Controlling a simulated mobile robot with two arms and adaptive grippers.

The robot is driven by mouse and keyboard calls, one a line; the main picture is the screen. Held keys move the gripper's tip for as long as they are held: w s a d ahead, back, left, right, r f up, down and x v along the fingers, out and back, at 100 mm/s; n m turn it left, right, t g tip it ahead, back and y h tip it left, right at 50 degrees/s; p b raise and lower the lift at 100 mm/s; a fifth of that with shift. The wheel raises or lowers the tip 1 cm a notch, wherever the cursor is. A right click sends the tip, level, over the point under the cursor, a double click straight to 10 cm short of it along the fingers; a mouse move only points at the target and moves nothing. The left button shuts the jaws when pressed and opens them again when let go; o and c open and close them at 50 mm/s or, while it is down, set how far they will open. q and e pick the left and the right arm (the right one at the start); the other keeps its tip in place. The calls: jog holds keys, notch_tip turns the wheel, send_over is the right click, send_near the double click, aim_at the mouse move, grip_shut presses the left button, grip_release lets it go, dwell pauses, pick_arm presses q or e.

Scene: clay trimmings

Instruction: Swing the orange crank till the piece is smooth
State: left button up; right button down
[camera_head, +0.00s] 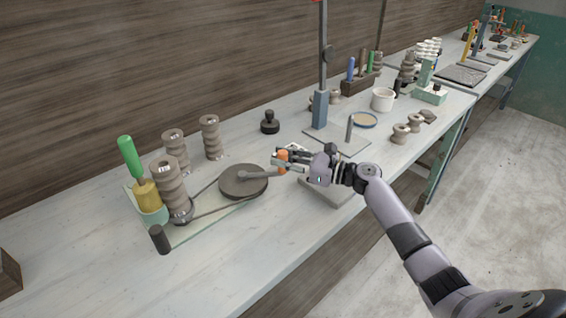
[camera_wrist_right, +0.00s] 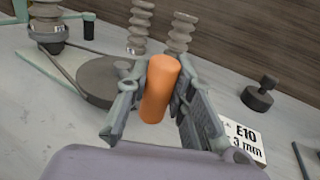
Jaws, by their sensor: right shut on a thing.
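The orange crank handle (camera_head: 283,158) sits at the end of a grey crank arm (camera_head: 258,175) on a dark round wheel (camera_head: 240,183). My right gripper (camera_head: 284,160) is shut on the orange handle. In the right wrist view the handle (camera_wrist_right: 160,88) stands between the two fingers (camera_wrist_right: 158,95). A belt (camera_head: 215,207) runs from the wheel to the foot of a ribbed grey clay piece (camera_head: 170,188) on a light green base plate (camera_head: 195,225). How smooth the piece is cannot be told beyond its visible ribs. My left gripper is not in view.
A green-handled tool (camera_head: 131,157) stands in a holder beside the ribbed piece. Two more ribbed pieces (camera_head: 210,137) stand behind. A black knobbed weight (camera_head: 270,123) and an E10 card (camera_wrist_right: 245,138) lie near my right gripper.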

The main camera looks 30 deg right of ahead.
jog(key=shift+w+d+r, duration=0.1)
jog(key=shift+w+d, duration=0.05)
jog(key=c, duration=1.4)
grip_release()
jog(key=shift+o, duration=0.2)
jog(key=v, duration=1.2)
